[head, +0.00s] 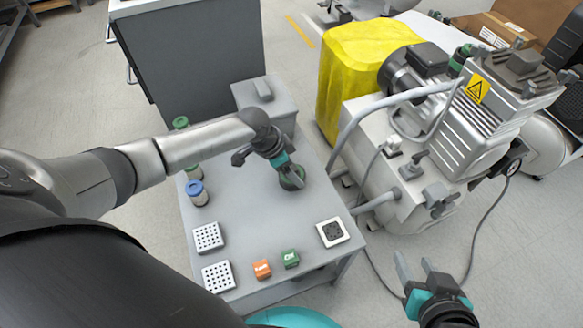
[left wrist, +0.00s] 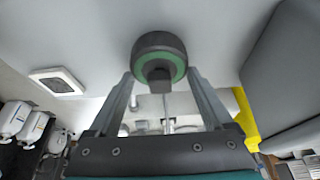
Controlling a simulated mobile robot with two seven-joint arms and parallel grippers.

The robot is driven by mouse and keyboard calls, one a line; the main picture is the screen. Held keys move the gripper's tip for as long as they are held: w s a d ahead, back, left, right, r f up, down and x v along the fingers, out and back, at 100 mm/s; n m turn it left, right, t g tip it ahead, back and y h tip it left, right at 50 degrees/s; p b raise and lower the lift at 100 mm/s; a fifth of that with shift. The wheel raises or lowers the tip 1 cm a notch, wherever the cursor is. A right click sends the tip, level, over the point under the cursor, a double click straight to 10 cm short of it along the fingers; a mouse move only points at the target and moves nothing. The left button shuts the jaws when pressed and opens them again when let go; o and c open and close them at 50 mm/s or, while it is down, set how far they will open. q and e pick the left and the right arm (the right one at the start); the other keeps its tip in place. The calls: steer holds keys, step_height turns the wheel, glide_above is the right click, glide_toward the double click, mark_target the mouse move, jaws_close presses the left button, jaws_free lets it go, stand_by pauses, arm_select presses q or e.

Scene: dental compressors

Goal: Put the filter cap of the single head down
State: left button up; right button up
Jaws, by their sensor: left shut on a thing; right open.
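The filter cap (left wrist: 159,45) is a dark round cap with a green ring. In the left wrist view it sits between the two finger tips of my left gripper (left wrist: 160,85). In the head view my left gripper (head: 287,168) points down over the grey table (head: 255,215) and is shut on the cap (head: 292,181), partly hidden by the fingers. I cannot tell whether the cap touches the table top. My right gripper (head: 416,275) is open and empty at the lower right, off the table over the floor.
A blue-topped jar (head: 197,193) stands at left, a grey box (head: 265,95) behind. A compressor (head: 440,130) stands right.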

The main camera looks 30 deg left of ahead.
arm_select(q)
steer(key=shift+f, duration=0.2)
steer(key=o, duration=1.1)
steer(key=shift+r, duration=0.2)
